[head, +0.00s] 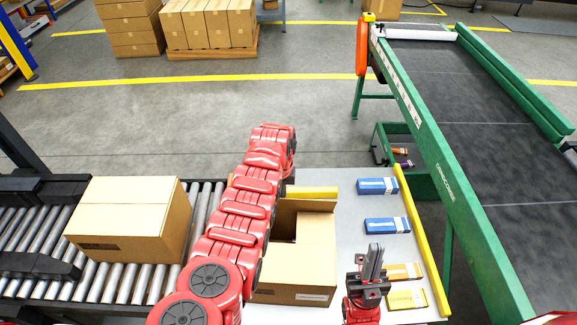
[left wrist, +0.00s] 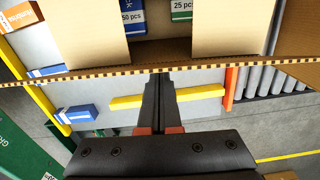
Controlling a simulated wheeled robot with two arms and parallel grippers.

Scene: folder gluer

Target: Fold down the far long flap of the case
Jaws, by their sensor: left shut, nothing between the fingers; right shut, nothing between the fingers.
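The open case (head: 315,262) stands on the pale table in the middle of the head view. Its far long flap (head: 305,206) stands up at the back. In the left wrist view the flap's corrugated edge (left wrist: 100,78) crosses the picture. Two tan short flaps (left wrist: 90,28) lie inward, with cartons visible in the gap between them. My left gripper (left wrist: 160,77) is shut and empty, its fingertips at that edge, on the far side; contact is unclear. In the head view my left arm hides it. My right gripper (head: 373,262) is shut and empty, right of the case.
A closed carton (head: 130,217) sits on the roller conveyor at left. Blue cartons (head: 378,186) and orange and yellow cartons (head: 407,298) lie on the table right of the case. A yellow rail (head: 422,240) edges the table. A green-framed belt conveyor (head: 455,110) stands beyond.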

